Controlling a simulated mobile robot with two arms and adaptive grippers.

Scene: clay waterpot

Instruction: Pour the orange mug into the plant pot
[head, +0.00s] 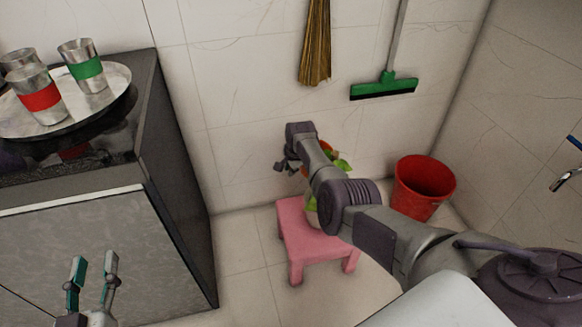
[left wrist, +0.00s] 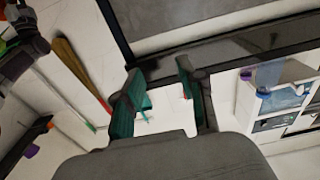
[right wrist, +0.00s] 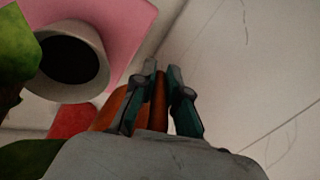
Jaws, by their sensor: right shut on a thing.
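The orange mug (right wrist: 112,108) is held between the fingers of my right gripper (right wrist: 160,75), which is shut on it. In the head view a bit of orange (head: 325,147) shows behind my right arm. The plant pot (right wrist: 98,66), pale with a dark round opening, is at the upper left of the right wrist view, apart from the mug. Green leaves (right wrist: 15,45) show beside it. In the head view my arm mostly hides the pot and leaves on the pink stool (head: 300,240). My left gripper (head: 93,265) is open and empty at the lower left.
A dark cabinet (head: 180,180) at left bears a round tray (head: 113,80) with several metal cups. A red bucket (head: 425,185) stands right of the stool. A broom (head: 315,50) and a green squeegee (head: 385,88) are at the back wall. Floor is clear between cabinet and stool.

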